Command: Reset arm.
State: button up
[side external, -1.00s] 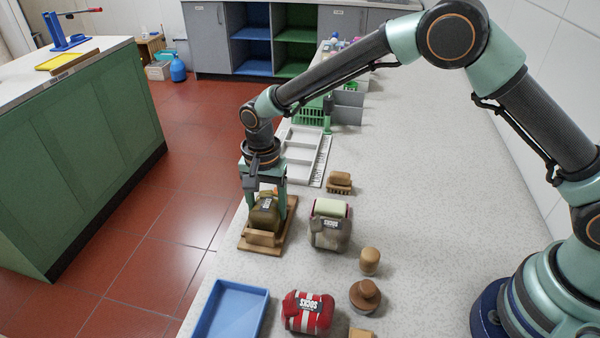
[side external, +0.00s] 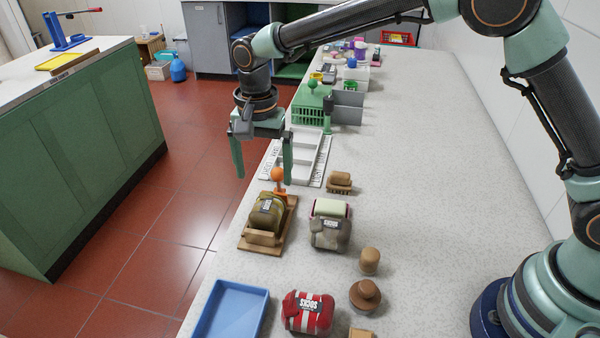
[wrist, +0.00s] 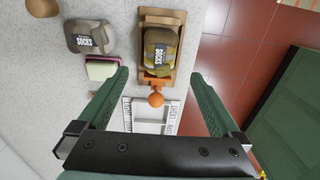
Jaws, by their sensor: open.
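My gripper (side external: 262,165) hangs over the counter's left edge with its green fingers spread wide and nothing between them. It also shows open in the wrist view (wrist: 160,98). Below it, an olive rolled sock bundle (side external: 267,214) with a dark label sits in a wooden holder (side external: 262,249). An orange knob (side external: 278,176) stands at the holder's far end. The bundle shows in the wrist view too (wrist: 162,48), beyond the fingertips and clear of them.
A grey sock bundle (side external: 330,232), a red striped bundle (side external: 308,313), brown wooden pieces (side external: 366,295) and a blue tray (side external: 228,310) lie nearby. A white compartment tray (side external: 306,150) and green basket (side external: 312,105) stand behind. The counter's right side is clear.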

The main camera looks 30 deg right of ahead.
jog(key=s+d+r+n+t, duration=0.1)
jog(key=s+d+r+n, duration=0.15)
jog(key=d+r, duration=0.4)
jog(key=s+d+r+n+t, duration=0.2)
jog(key=s+d+r, duration=0.2)
jog(key=d+r, duration=0.25)
jog(key=s+d+n+t, duration=0.2)
jog(key=s+d+n, duration=0.2)
jog(key=s+d, duration=0.6)
jog(key=shift+s+f+t, duration=0.2)
jog(key=shift+f+t, duration=0.1)
jog(key=shift+f, duration=0.15)
